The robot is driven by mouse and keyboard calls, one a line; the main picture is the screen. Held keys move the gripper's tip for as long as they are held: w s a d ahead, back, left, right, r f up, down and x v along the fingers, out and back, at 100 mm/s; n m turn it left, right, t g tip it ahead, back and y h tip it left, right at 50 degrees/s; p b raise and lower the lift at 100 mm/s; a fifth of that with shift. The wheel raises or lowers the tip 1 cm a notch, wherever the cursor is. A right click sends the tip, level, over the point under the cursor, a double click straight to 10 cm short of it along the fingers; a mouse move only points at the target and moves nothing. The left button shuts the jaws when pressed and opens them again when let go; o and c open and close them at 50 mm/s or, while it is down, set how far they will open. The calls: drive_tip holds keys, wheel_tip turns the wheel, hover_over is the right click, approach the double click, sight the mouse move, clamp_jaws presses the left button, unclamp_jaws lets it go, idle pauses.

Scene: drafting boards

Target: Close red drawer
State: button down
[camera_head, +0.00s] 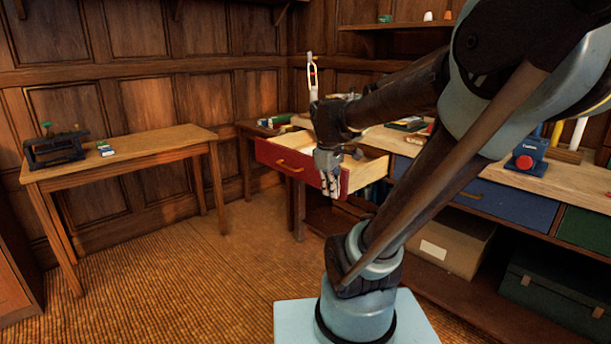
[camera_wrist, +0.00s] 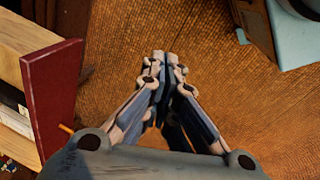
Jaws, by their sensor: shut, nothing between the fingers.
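The red drawer (camera_head: 294,167) stands pulled out from the workbench in the head view, with its pale wooden inside showing. Its brass handle (camera_head: 289,166) is on the front face. In the wrist view the red front (camera_wrist: 54,92) is seen from above, at the left. My gripper (camera_head: 332,190) is shut and empty, pointing down. In the head view it overlaps the right end of the drawer front. In the wrist view my gripper (camera_wrist: 165,62) is over the floor, to the right of the red front, with a visible gap between them.
A blue drawer (camera_head: 508,207) and a green drawer (camera_head: 585,229) sit shut to the right. A cardboard box (camera_head: 455,246) and a dark green case (camera_head: 560,294) lie on the lower shelf. A side table (camera_head: 135,151) stands at left. The floor (camera_head: 190,285) before it is clear.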

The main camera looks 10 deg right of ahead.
drive_tip(key=w+a+r+n+h, duration=0.1)
drive_tip(key=w+a+n, duration=0.4)
drive_tip(key=w+n, duration=0.5)
drive_tip(key=w+a+r+n+h, duration=0.1)
drive_tip(key=w+a+n, duration=0.45)
drive_tip(key=w, duration=0.95)
drive_tip(key=shift+t, duration=0.3)
drive_tip(key=shift+w+d+f, duration=0.75)
drive_tip(key=shift+d+f, duration=0.3)
drive_tip(key=shift+f, duration=0.45)
drive_tip(key=shift+w+d+f, duration=0.7)
drive_tip(key=shift+d+f, duration=0.35)
drive_tip(key=shift+f, duration=0.45)
drive_tip(key=shift+w+d+f, duration=0.75)
drive_tip(key=shift+d+f, duration=0.3)
drive_tip(key=shift+f, duration=0.45)
hover_over(353, 166)
drive_tip(key=shift+w+d, duration=0.15)
drive_tip(key=shift+d, duration=0.1)
